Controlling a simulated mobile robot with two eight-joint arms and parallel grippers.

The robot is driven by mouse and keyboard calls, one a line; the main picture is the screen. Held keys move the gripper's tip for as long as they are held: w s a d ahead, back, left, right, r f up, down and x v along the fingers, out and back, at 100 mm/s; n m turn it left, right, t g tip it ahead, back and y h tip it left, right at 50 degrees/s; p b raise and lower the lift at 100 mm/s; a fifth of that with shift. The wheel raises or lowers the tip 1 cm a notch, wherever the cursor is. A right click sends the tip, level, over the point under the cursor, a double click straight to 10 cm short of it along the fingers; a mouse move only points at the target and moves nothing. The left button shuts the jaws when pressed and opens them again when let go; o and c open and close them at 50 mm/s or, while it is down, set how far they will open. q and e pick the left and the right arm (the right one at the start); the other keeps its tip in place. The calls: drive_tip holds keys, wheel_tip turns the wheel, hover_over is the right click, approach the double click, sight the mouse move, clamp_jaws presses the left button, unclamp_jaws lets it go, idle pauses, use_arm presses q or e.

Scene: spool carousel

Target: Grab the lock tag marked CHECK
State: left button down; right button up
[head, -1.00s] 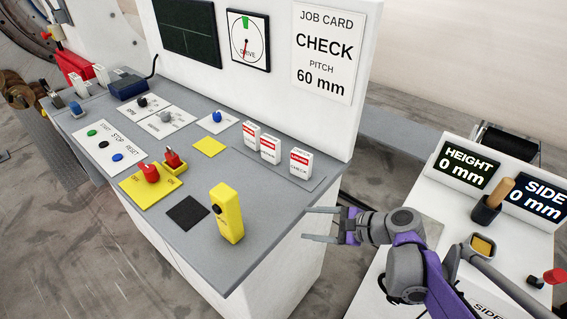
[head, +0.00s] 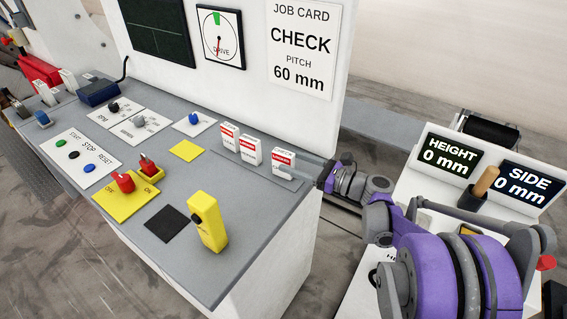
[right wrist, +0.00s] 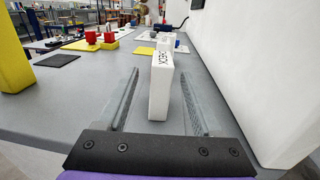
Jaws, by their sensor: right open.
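Three white lock tags with red bands stand in a row on the grey console top. The rightmost, marked CHECK (head: 284,156), has my right gripper (head: 274,164) around it in the head view. In the right wrist view the CHECK tag (right wrist: 161,92) stands upright between the two open fingers (right wrist: 160,76), with a visible gap on each side. The other two tags (head: 229,136) (head: 250,150) stand to its left in the head view. My left gripper is not in view.
A yellow box (head: 209,222) stands near the console's front edge. The white back panel (head: 310,115) rises close behind the tags. Red switches on a yellow plate (head: 120,205) sit farther left. The job card (head: 302,45) reads CHECK, pitch 60 mm.

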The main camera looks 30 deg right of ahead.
sight(284, 158)
drive_tip(key=x, duration=0.3)
drive_tip(key=shift+w+a, duration=0.1)
drive_tip(key=shift+w, duration=0.25)
drive_tip(key=shift+s, duration=0.1)
clamp_jaws()
